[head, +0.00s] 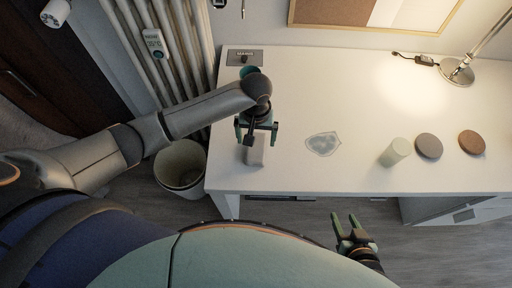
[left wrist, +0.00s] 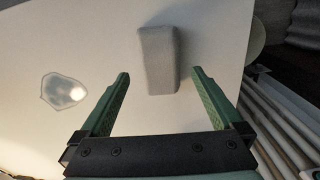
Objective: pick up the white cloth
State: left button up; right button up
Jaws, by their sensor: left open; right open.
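The white cloth (head: 257,152) is a pale, block-shaped bundle near the left front edge of the white desk. In the left wrist view the cloth (left wrist: 158,58) lies just beyond and between the open fingertips, with its near end close to them. My left gripper (head: 256,130) is open and empty above the desk, at the cloth's far end, and partly hides it in the head view. My right gripper (head: 344,216) is open and empty, low in front of the desk, away from the cloth.
A clear, wet-looking patch (head: 323,144) lies right of the cloth on the desk (head: 340,90). Further right are a pale cylinder (head: 395,152), a grey disc (head: 429,146), a brown disc (head: 472,142) and a lamp (head: 457,71). A bin (head: 181,166) and radiator (head: 178,50) stand left.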

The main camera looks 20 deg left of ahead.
aim_at(256, 146)
pick_arm(q)
notch_tip(256, 146, down, 4)
jog(key=shift+r, duration=0.1)
jog(key=c, duration=1.3)
jog(key=shift+o, duration=0.2)
jog(key=shift+r, duration=0.15)
jog(key=shift+w+r, duration=0.1)
jog(key=shift+r, duration=0.45)
jog(key=s+d+r+p, duration=0.1)
jog(key=s+d+r, duration=0.8)
jog(key=d+r, duration=0.1)
jog(key=shift+s+d+r, duration=0.2)
jog(key=shift+d+r, duration=0.05)
jog(key=shift+r, duration=0.6)
